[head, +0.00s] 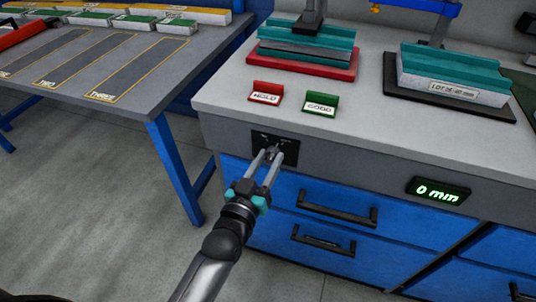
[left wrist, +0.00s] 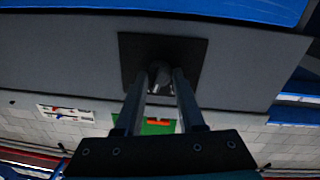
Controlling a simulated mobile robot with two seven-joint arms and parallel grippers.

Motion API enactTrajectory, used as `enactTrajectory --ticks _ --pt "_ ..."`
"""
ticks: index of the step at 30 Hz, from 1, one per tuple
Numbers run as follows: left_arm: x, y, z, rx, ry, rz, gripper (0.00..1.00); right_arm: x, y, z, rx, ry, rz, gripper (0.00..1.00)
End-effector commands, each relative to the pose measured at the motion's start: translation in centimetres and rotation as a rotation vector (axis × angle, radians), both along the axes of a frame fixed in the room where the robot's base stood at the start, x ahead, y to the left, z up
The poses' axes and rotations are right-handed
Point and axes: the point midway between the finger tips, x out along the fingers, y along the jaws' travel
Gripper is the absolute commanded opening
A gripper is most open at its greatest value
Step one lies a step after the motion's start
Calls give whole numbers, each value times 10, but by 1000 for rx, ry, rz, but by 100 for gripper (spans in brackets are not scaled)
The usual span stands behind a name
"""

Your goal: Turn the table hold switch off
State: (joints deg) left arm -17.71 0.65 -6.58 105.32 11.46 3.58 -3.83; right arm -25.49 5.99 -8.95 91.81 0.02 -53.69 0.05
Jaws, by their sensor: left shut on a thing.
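The table hold switch is on a black plate (head: 287,146) on the grey front edge of the bench, above the blue drawers. My left gripper (head: 270,157) reaches up to it, and its two fingers are shut on the switch knob. In the left wrist view the dark round knob (left wrist: 160,75) sits between the fingertips, in front of the black plate. Small white lettering on the plate is too small to read. The fingers hide part of the knob, so I cannot tell which way it points. My right gripper is not in view.
A red HOLD sign (head: 266,92) and a green GOOD sign (head: 320,103) stand on the bench above the switch. A display (head: 438,191) reads 0 mm. Drawer handles (head: 337,208) stick out below. A grey table (head: 110,65) with marked lanes stands left.

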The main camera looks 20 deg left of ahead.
Motion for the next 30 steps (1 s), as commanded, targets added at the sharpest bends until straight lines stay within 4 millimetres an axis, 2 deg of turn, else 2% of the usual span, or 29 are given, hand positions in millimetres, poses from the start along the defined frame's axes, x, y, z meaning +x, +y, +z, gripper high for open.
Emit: enactTrajectory --ticks 6,13,21,30 --pt "0 0 2 -191 9 0 0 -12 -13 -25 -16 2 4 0" --pt "0 0 1 -408 16 0 0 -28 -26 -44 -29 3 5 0" --pt "0 0 -1 -648 23 0 0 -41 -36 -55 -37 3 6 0" --pt "0 0 -1 -843 27 0 0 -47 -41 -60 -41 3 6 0"
